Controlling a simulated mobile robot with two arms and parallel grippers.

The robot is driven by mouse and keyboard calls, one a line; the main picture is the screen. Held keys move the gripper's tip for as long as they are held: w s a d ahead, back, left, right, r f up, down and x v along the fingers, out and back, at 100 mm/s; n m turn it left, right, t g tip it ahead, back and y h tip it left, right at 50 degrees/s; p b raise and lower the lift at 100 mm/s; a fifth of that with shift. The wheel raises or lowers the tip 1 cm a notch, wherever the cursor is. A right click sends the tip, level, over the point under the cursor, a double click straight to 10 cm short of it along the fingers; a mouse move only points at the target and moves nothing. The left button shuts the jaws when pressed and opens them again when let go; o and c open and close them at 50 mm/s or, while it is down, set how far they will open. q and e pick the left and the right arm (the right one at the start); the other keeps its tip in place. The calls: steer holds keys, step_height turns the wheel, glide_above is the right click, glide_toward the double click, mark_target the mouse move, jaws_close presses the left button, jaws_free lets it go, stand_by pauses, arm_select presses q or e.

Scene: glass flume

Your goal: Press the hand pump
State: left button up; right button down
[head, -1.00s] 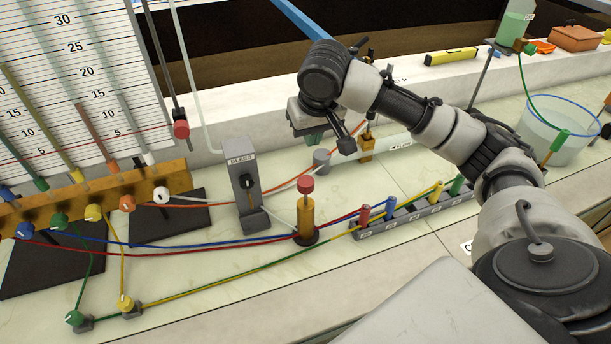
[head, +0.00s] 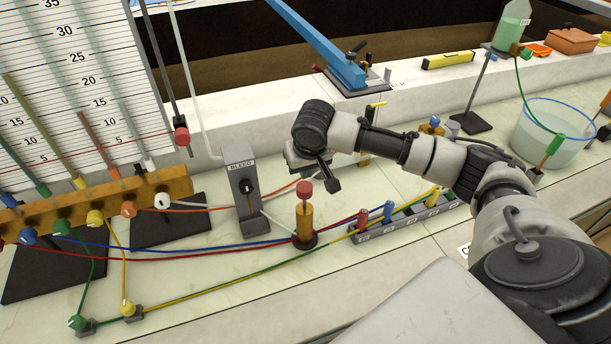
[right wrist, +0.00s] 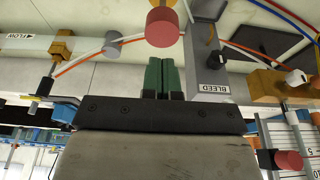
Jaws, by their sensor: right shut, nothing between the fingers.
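The hand pump (head: 304,222) is an upright brass cylinder with a red knob (head: 304,188) on top, standing on a dark round base. In the right wrist view the red knob (right wrist: 163,27) shows just beyond my fingertips. My right gripper (head: 306,172) is behind the knob in the head view, its fingers mostly hidden by the wrist. In the right wrist view its green fingers (right wrist: 164,77) are together and empty. I cannot tell for sure whether they touch the knob. My left gripper is not in view.
The grey BLEED valve block (head: 241,187) stands close left of the pump. A grey manifold strip (head: 400,222) with coloured plugs lies to the right. Blue, red and yellow tubes run low around the pump's base. A blue lever (head: 318,45) and a water bucket (head: 550,130) stand farther back.

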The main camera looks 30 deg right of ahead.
mark_target(307, 191)
step_height(307, 191, down, 3)
steer(key=shift+s+p, duration=0.1)
steer(key=shift+p, duration=0.2)
steer(key=shift+f, duration=0.25)
step_height(307, 191, down, 5)
steer(key=shift+a+r+p, duration=0.1)
steer(key=shift+p, duration=0.2)
steer(key=shift+s+f, duration=0.15)
steer(key=shift+f, duration=0.05)
